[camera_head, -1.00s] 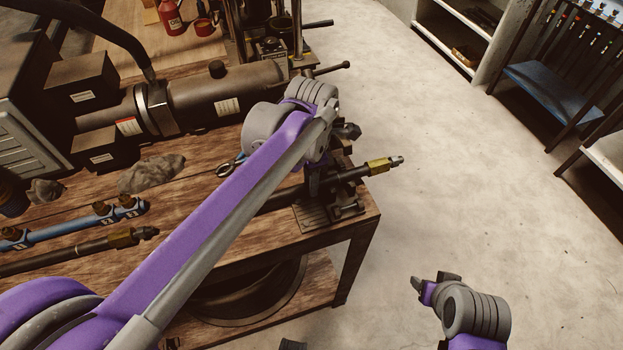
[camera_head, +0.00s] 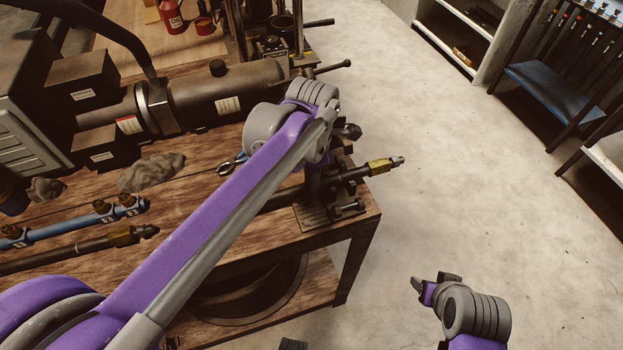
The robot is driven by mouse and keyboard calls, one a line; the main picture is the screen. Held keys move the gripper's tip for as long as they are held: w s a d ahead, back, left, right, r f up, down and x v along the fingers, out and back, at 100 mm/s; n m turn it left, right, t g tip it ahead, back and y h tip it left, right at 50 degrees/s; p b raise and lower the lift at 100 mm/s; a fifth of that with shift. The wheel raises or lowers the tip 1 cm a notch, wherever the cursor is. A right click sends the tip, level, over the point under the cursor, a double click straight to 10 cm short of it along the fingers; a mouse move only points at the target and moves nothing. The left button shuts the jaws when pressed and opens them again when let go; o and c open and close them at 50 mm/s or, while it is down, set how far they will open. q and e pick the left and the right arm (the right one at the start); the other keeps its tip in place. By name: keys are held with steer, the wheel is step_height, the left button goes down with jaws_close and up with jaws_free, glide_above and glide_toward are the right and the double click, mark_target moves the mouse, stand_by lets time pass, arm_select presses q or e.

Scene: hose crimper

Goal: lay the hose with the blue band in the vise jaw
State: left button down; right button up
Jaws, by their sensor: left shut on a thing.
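A dark hose (camera_head: 353,174) with a brass-coloured end fitting (camera_head: 380,165) lies across the vise (camera_head: 345,209) at the bench's right corner. Its fitting sticks out past the bench edge. I cannot make out a blue band on it; part of the hose is hidden behind my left arm. My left gripper (camera_head: 317,184) is shut on this hose at the vise, its fingers mostly hidden by the wrist. Whether the hose rests fully in the jaw I cannot tell. My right gripper (camera_head: 432,281) is empty, its fingers apart, over the floor at the lower right.
Another dark hose (camera_head: 95,245) with a brass fitting and a blue tube (camera_head: 75,227) lie on the bench's left. A grey lump (camera_head: 152,173), pliers (camera_head: 230,165) and a large cylinder machine (camera_head: 215,97) are behind my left arm. The floor at right is clear.

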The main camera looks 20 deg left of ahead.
arm_select(q)
steer(key=c, duration=0.6)
jaws_free()
steer(key=shift+o, duration=0.2)
steer(key=shift+r, duration=0.1)
arm_select(e)
steer(key=shift+r, duration=0.1)
